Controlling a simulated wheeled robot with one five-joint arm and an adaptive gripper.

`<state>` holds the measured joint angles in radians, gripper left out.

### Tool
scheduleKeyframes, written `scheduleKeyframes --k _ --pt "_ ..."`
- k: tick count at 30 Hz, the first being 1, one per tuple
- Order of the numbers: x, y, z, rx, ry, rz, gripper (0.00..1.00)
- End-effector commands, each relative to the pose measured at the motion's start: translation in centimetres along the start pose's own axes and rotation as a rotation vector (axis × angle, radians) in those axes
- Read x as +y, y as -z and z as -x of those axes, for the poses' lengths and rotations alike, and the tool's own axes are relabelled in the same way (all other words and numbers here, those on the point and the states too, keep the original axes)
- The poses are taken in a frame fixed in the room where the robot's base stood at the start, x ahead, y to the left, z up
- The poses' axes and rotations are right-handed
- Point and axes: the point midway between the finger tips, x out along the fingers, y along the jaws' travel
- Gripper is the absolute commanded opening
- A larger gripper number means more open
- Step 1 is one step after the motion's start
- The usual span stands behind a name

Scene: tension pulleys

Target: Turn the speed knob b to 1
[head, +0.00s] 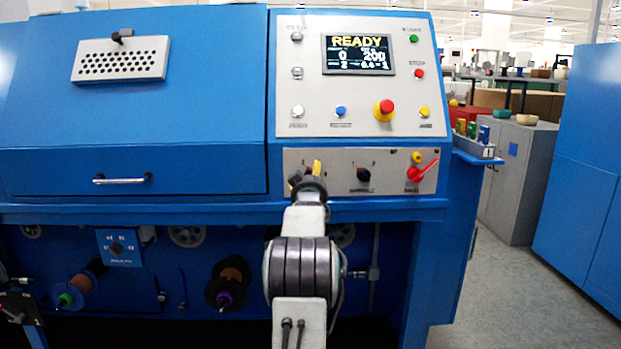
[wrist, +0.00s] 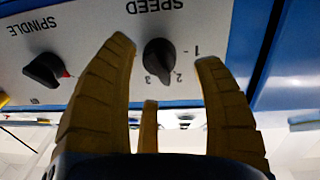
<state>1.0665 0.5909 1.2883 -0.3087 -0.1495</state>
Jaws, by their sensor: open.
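The black speed knob (wrist: 158,60) is on a grey panel under the word SPEED, which reads upside down in the wrist view. The marks 1, 2 and 3 stand around it; its pointer seems to lie near 2 and 3, but I cannot tell exactly. My gripper (wrist: 166,52) is open, with one yellow finger on each side of the knob in the picture. Gaps show between the knob and both fingers. In the head view my gripper (head: 308,172) is in front of the panel's left part and mostly hides this knob.
The black spindle knob (head: 363,174) is just right of my gripper in the head view, with a red-handled switch (head: 422,171) farther right. The display (head: 358,54) above reads READY.

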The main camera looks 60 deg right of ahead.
Motion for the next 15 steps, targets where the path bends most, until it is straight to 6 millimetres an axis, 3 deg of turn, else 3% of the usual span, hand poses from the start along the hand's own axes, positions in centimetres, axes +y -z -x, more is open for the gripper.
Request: scheduleKeyframes --k 6,15 --pt "0.0 0.0 -1.9 -0.001 0.0 0.001 0.62" --pt "0.0 0.0 -3.0 0.0 0.0 0.001 0.62"
